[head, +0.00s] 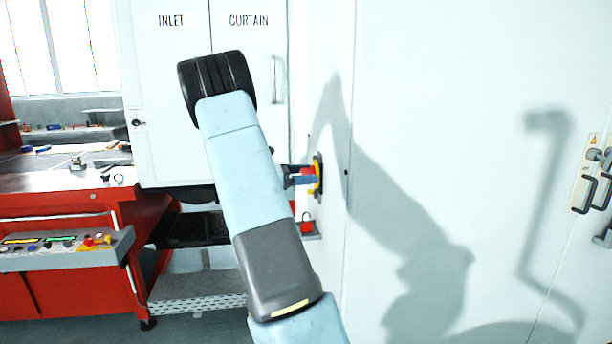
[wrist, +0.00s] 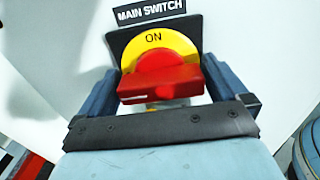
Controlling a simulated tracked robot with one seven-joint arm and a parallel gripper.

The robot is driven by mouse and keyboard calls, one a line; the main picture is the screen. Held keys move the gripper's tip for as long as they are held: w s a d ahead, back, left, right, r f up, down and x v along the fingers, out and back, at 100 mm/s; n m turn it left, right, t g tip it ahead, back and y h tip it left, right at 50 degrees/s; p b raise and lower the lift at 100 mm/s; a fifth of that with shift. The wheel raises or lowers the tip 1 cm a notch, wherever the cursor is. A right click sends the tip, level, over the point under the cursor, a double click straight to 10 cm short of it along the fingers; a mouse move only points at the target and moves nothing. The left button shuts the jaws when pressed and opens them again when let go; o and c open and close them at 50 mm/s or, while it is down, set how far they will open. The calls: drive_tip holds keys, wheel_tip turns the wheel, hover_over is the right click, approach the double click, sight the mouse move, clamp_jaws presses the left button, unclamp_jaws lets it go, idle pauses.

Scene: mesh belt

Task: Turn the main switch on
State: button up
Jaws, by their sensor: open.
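The main switch has a red handle (wrist: 160,82) on a round yellow plate (wrist: 178,42) marked ON at the top, under a black MAIN SWITCH label (wrist: 150,11). In the wrist view the handle lies nearly crosswise, below the word ON; the lower plate is mostly hidden. My gripper (wrist: 160,66) is open, with one blue-grey finger on each side of the handle. I cannot tell whether either finger touches it. In the head view the yellow plate (head: 318,175) shows edge-on on the white cabinet side, with my gripper (head: 304,175) at it.
White cabinet doors (head: 230,90) marked INLET and CURTAIN stand behind my arm. A red bench (head: 60,205) with a control panel (head: 70,245) is at the left. Door handles (head: 590,185) are at the far right. A small red part (head: 306,222) sits below the switch.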

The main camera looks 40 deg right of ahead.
drive_tip(key=c, duration=0.7)
drive_tip(key=m, duration=0.4)
drive_tip(key=shift+s+m, duration=0.1)
drive_tip(key=shift+m, duration=0.2)
drive_tip(key=m, duration=0.4)
drive_tip(key=shift+a+f+m, duration=0.1)
drive_tip(key=shift+f+m, duration=0.05)
drive_tip(key=shift+m, duration=0.15)
drive_tip(key=m, duration=0.4)
drive_tip(key=shift+s+f+m, duration=0.15)
drive_tip(key=shift+m, duration=0.15)
drive_tip(key=shift+s+a+f+m, duration=0.1)
drive_tip(key=shift+f+m, duration=0.05)
drive_tip(key=shift+m, duration=1.95)
